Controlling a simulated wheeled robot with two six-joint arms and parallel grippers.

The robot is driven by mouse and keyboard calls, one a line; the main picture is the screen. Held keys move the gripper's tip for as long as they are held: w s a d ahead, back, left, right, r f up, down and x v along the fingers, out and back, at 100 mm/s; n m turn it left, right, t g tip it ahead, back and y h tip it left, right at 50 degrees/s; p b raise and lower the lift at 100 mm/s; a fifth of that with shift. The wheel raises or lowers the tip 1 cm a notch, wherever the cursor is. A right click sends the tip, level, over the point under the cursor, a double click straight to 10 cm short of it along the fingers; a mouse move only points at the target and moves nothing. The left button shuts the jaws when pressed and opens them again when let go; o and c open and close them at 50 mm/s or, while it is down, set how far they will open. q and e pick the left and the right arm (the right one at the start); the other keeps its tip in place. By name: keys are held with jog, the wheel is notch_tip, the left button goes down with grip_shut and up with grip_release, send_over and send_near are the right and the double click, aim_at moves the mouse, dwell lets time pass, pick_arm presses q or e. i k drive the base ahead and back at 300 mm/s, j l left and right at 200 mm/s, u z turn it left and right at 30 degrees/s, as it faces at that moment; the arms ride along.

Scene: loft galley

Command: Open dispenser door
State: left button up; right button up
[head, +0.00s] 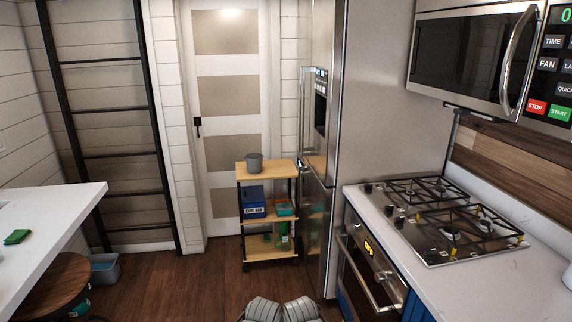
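A tall stainless steel fridge (353,118) stands right of centre, seen nearly edge-on, with its front facing left. A dark dispenser recess (320,112) is set in its upper front, below a small lit control panel (320,76). I see it at a steep angle, so I cannot make out a separate dispenser door or whether it is open. Neither gripper shows clearly. Only grey rounded parts of my own body show at the bottom edge, well below and in front of the fridge.
The stove (440,220) and counter are at right, with a microwave (470,62) above. A white table (40,225) and round stool (50,290) are left. Floor between is clear.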

aim_at(330, 18)
jog(key=i, duration=1.4)
jog(key=i+l, duration=0.1)
jog(key=i, duration=1.35)
jog(key=j+u, duration=0.1)
jog(key=u, duration=0.15)
